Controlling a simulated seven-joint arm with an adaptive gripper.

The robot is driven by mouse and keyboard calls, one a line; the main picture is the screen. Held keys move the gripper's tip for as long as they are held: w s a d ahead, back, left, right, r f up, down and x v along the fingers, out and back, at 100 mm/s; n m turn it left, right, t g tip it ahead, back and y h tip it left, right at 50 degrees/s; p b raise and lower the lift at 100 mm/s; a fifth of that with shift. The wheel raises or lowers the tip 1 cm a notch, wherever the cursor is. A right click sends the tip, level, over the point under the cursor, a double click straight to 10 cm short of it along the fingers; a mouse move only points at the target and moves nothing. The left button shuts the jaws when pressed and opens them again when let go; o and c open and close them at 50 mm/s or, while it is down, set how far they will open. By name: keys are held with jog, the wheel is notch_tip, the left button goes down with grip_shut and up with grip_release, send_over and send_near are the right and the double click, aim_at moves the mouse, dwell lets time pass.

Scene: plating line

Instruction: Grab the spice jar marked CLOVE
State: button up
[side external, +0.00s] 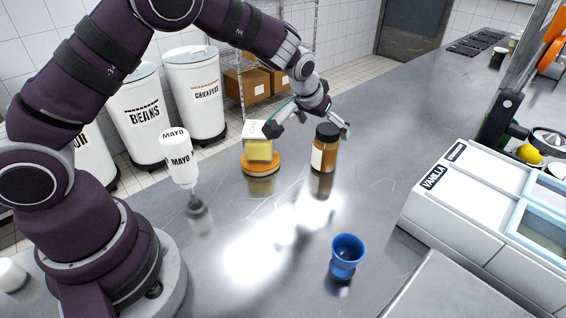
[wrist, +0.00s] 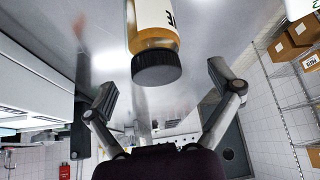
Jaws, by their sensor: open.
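An amber spice jar (side external: 323,156) with a dark lid and a pale label stands upright on the steel counter in the side external view. In the wrist view the jar (wrist: 155,42) shows upside down, lid toward me. Only part of its label is in frame, so I cannot read the full word. My gripper (side external: 306,131) is open near the jar's upper part. In the wrist view its two fingers (wrist: 160,85) are spread wide to either side of the lid, with clear gaps. I see no contact with the jar.
A yellow block with a white top (side external: 258,148) sits on an orange disc (side external: 261,165), left of the jar. A mayo bottle (side external: 180,160) stands farther left. A blue cup (side external: 346,258) is in front. White bins marked VANILLA (side external: 432,190) are at right.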

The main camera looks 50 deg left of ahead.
jog(key=x, duration=0.5)
jog(key=shift+w+d+f, duration=0.1)
jog(key=shift+w+d, duration=0.05)
jog(key=shift+w, duration=0.05)
jog(key=c, duration=1.3)
